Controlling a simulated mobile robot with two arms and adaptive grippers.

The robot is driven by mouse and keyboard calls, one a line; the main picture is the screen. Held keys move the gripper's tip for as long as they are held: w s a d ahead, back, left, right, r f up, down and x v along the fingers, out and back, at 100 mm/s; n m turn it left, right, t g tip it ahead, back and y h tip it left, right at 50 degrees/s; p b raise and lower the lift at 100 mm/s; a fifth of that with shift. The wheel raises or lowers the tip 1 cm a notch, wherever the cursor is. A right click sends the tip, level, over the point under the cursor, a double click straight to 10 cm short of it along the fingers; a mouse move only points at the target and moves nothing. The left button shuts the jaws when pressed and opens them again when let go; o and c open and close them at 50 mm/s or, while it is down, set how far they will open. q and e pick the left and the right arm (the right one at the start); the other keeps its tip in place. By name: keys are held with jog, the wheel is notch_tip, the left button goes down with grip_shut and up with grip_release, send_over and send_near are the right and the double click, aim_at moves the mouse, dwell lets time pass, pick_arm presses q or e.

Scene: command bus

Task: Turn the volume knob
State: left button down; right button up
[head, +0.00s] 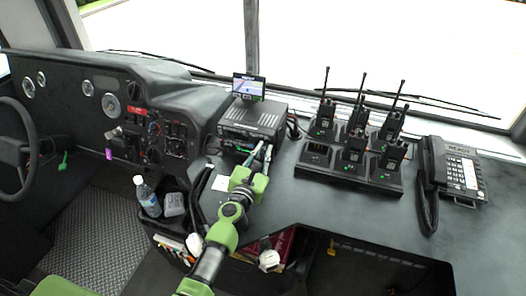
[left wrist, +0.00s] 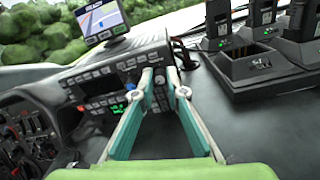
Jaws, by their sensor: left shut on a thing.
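The black radio unit (head: 252,119) sits on the dashboard, with buttons and lit green displays on its front. It also shows in the left wrist view (left wrist: 108,76). My left gripper (head: 263,152) reaches up to the right end of the radio's front. In the left wrist view its fingers (left wrist: 160,80) are close around a small knob at that end, the volume knob, which they mostly hide. A blue knob (left wrist: 130,87) shows just left of the fingers. My right gripper is not in view.
A small navigation screen (head: 249,86) stands above the radio. A charging tray (head: 346,180) with several handheld radios and a desk phone (head: 459,177) are to the right. A water bottle (head: 147,197) is at lower left. The counter right of my left arm is clear.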

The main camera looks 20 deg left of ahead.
pick_arm(q)
jog(key=m, duration=1.4)
jog(key=shift+m+h, duration=0.3)
jog(key=m+p, duration=0.1)
jog(key=m, duration=0.3)
jog(key=shift+f+m, duration=0.1)
jog(key=shift+m, duration=0.2)
jog(key=c, duration=2.3)
grip_release()
